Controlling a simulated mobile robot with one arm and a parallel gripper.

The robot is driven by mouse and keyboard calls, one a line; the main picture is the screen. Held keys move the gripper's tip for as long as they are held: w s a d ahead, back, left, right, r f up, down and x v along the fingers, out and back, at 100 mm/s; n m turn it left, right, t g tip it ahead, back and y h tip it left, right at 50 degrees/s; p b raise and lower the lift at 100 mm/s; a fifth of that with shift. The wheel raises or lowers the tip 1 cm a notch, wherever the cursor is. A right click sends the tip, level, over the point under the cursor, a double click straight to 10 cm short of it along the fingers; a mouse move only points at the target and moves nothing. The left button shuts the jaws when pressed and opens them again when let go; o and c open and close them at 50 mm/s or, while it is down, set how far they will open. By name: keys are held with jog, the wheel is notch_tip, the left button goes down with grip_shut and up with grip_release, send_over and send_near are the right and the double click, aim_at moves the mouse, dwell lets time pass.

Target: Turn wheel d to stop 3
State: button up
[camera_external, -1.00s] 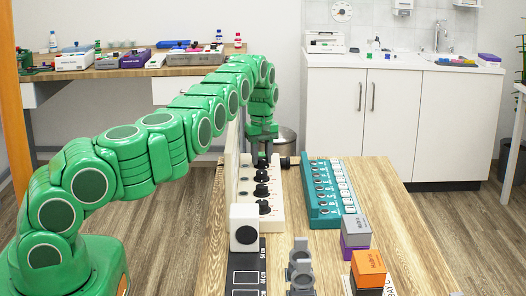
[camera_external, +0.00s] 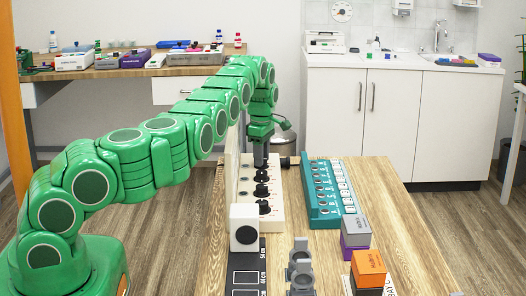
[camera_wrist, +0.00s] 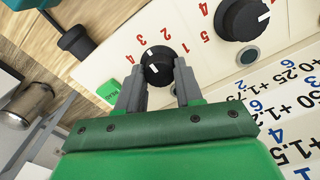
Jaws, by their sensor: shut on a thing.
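My gripper (camera_wrist: 158,84) is shut on a small black knob (camera_wrist: 157,64) with a white pointer mark, one grey finger on each side. The knob sits on a white panel (camera_wrist: 110,68) with red numbers printed around it. A larger black knob (camera_wrist: 243,18) with a white pointer is beside it, with its own red numbers. In the external view my gripper (camera_external: 261,165) points down at the far end of the white panel (camera_external: 276,208), where several black knobs (camera_external: 264,207) stand in a row. I cannot read a wheel letter or tell the held knob's exact stop.
A teal block (camera_external: 325,205) with several round dials stands right of the panel. A white box (camera_external: 244,228), grey clips (camera_external: 300,262), a grey-purple block (camera_external: 355,230) and an orange block (camera_external: 368,267) are nearer. Bare tabletop lies at the right.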

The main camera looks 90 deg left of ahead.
jog(key=shift+n, duration=0.4)
jog(key=o, duration=1)
jog(key=shift+o, duration=0.2)
jog(key=shift+r, duration=0.1)
jog(key=shift+r, duration=3.8)
